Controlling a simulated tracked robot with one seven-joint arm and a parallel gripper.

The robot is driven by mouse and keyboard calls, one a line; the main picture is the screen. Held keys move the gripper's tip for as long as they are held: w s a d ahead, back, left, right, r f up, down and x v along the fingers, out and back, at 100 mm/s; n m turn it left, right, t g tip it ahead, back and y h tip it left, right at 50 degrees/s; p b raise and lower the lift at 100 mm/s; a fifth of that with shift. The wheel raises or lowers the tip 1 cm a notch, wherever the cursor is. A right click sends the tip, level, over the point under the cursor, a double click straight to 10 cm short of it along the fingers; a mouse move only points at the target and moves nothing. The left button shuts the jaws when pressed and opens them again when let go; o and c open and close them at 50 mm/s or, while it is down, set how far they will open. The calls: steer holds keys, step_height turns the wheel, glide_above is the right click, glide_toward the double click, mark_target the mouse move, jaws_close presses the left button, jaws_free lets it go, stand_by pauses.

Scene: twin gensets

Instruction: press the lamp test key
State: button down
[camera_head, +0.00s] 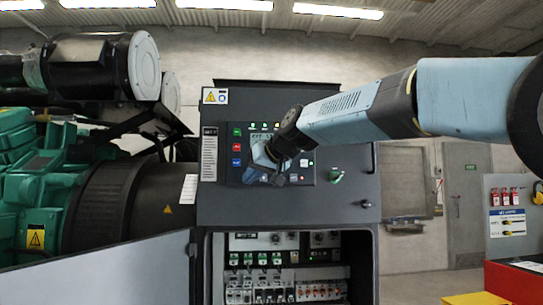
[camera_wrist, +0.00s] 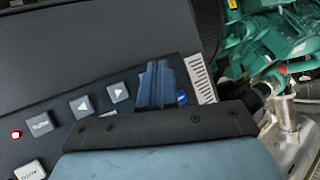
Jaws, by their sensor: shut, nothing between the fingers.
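The control panel (camera_head: 222,190) is the dark sloped front of the cabinet. In the head view, a green key (camera_head: 237,132), a red key (camera_head: 236,147) and a blue key (camera_head: 236,162) stand in a column at its left. My gripper (camera_head: 252,176) is shut and empty over the panel's lower middle, right of the blue key. In the wrist view, its dark blue fingers (camera_wrist: 155,84) lie together beside the blue key (camera_wrist: 182,97). Grey arrow keys (camera_wrist: 82,106) and lettered keys (camera_wrist: 38,124) show left of them. I cannot read which is lamp test, nor tell whether the fingers touch the panel.
The green engine (camera_head: 35,190) is close on the left. A red and yellow bench (camera_head: 510,280) stands at lower right.

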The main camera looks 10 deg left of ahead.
steer(key=s+d, duration=0.1)
steer(key=s, duration=0.5)
steer(key=shift+d, duration=0.2)
stand_by(0.4)
steer(key=shift+w, duration=0.1)
stand_by(0.5)
steer(key=s+d+f+m+h, duration=0.1)
steer(key=s+d+f+h, duration=0.15)
steer(key=d+f, duration=0.4)
steer(key=s+d+f+m+h, duration=0.1)
steer(key=s+d+f+m, duration=0.15)
steer(key=d, duration=0.65)
steer(key=s+d+f+h, duration=0.25)
steer(key=d+f, duration=0.25)
steer(key=d, duration=0.3)
steer(key=s+d+f+m+g+h, duration=0.2)
steer(key=s+d+f+m+h, duration=0.1)
steer(key=s+d+f, duration=1.2)
steer(key=shift+s+f+m+h, duration=0.3)
steer(key=shift+f+m, duration=0.25)
steer(key=shift+f, duration=0.2)
steer(key=shift+w, duration=0.1)
